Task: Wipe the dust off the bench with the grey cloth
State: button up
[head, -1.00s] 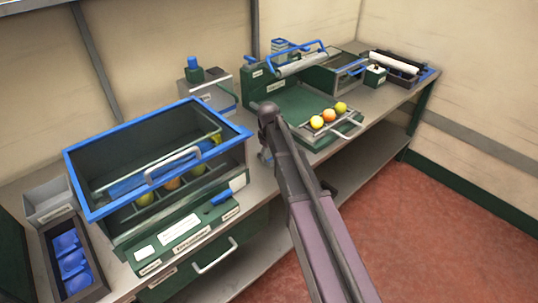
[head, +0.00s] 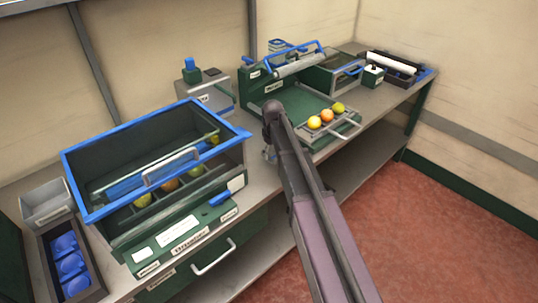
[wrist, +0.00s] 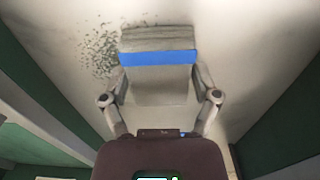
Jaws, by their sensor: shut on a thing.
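The grey cloth (wrist: 160,85) is a folded pad with a blue band across it, seen in the wrist view. My gripper (wrist: 160,92) is shut on it, with one finger on each side. The cloth is at the pale bench top (wrist: 250,45); whether it presses on the surface is hard to tell. Dust (wrist: 100,52) lies as grey-green specks left of the cloth and along its far edge. In the head view my arm hides the cloth and most of my gripper, above the bench (head: 262,182).
A green bin with a blue rim (head: 190,112) stands left of my arm. A green machine (head: 290,100) with a tray of fruit (head: 327,116) stands to the right. In the wrist view green walls flank the strip of bench on both sides.

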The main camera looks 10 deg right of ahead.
jog(key=shift+w+d, duration=0.2)
jog(key=shift+d, duration=0.05)
dwell(0.3)
jog(key=shift+w+d, duration=0.5)
jog(key=shift+d, duration=0.25)
jog(key=shift+w+d, duration=0.5)
jog(key=shift+d, duration=0.25)
jog(key=shift+w+d, duration=0.55)
jog(key=shift+d, duration=0.2)
jog(key=shift+w+d, duration=0.55)
jog(key=shift+d, duration=0.15)
jog(key=shift+s, duration=0.1)
jog(key=shift+s+d+f, duration=0.1)
jog(key=shift+s+d, duration=0.05)
jog(key=shift+s, duration=0.1)
jog(key=shift+s, duration=0.1)
